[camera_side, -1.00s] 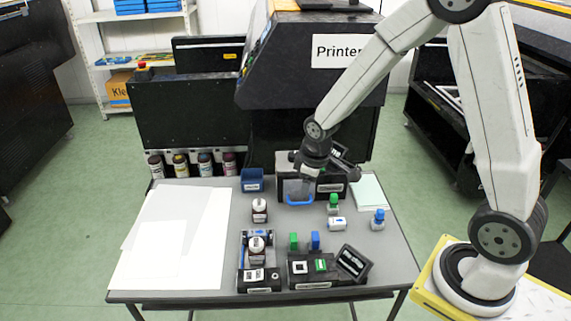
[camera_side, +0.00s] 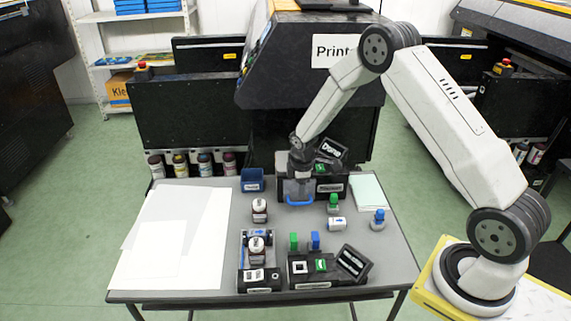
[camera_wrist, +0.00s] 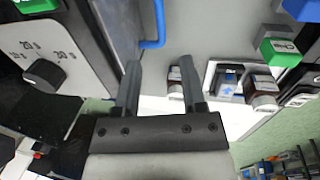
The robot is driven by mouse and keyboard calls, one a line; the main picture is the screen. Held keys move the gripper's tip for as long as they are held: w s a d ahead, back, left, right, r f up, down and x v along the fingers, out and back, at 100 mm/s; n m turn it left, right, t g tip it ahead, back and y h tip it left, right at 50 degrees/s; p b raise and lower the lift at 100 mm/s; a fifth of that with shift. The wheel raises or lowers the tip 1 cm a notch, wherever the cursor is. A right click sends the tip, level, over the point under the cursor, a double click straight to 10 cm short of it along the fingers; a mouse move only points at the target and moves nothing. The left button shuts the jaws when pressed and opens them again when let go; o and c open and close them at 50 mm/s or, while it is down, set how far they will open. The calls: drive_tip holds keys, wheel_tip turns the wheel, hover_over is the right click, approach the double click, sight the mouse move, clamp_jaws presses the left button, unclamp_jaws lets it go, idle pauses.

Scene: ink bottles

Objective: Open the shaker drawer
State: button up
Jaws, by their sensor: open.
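The shaker (camera_side: 329,187) is a dark box at the back of the table. Its blue drawer handle (camera_side: 300,202) sticks out at the front, low down. The handle (camera_wrist: 158,25) also shows at the top of the wrist view, beyond the fingertips and in line with the gap between them. My gripper (camera_side: 300,177) points down at the shaker's front left, just above and behind the handle in the side view. In the wrist view my gripper (camera_wrist: 161,80) is open with nothing between its fingers. My gripper hides part of the shaker's front.
A blue bin (camera_side: 252,180) stands left of the shaker. A dark-labelled bottle (camera_side: 259,210) stands left front. The table just before the handle is clear.

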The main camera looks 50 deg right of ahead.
sight(299, 203)
drive_tip(key=shift+w+d+f, duration=0.15)
drive_tip(key=shift+f, duration=1.1)
drive_tip(key=shift+w+d+f, duration=0.15)
drive_tip(key=shift+f, duration=1.15)
drive_tip(key=shift+w+d+f, duration=0.15)
drive_tip(key=shift+f, duration=1.1)
drive_tip(key=shift+c, duration=0.3)
clamp_jaws()
